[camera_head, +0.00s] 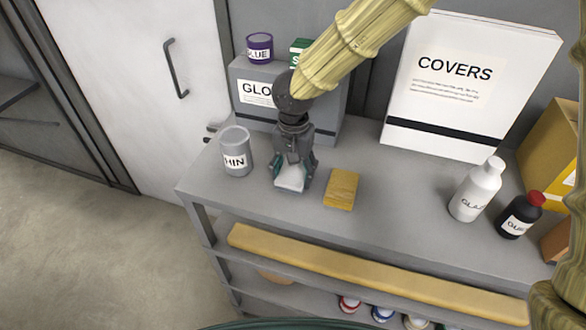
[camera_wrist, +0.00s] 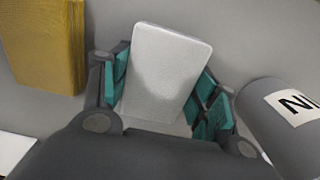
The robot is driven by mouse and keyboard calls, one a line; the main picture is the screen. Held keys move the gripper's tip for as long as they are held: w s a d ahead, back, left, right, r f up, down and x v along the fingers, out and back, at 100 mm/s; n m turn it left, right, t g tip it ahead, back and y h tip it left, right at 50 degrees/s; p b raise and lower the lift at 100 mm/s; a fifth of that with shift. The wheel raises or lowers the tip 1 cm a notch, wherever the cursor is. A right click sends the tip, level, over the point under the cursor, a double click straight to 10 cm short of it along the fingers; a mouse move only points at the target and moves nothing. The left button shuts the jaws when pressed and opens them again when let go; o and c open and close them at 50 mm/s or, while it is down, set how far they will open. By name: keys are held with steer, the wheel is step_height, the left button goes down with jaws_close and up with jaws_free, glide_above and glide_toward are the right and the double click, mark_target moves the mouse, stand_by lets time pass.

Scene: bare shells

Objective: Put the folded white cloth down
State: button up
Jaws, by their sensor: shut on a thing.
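The folded white cloth (camera_wrist: 165,72) is a pale flat block with rounded corners. It lies between the teal-padded fingers of my gripper (camera_wrist: 165,95) in the wrist view. In the head view my gripper (camera_head: 292,180) points down at the grey top shelf (camera_head: 260,205), shut on the cloth (camera_head: 290,180), whose pale lower end shows between the fingers. The cloth is at or just above the shelf top; I cannot tell if it touches. Its upper part is hidden by the gripper.
A grey tin (camera_head: 236,155) stands close left of my gripper, and a yellow sponge-like block (camera_head: 341,188) lies close right. Behind are a grey glove box (camera_head: 330,118) and a white covers box (camera_head: 455,85). Bottles (camera_head: 476,190) stand at right. Shelf front is clear.

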mark_target(294, 171)
steer(key=shift+f, duration=0.3)
steer(key=o, duration=1.1)
steer(key=shift+r, duration=0.15)
step_height(294, 171, up, 12)
steer(key=shift+r+b, duration=0.1)
steer(key=shift+b, duration=1.15)
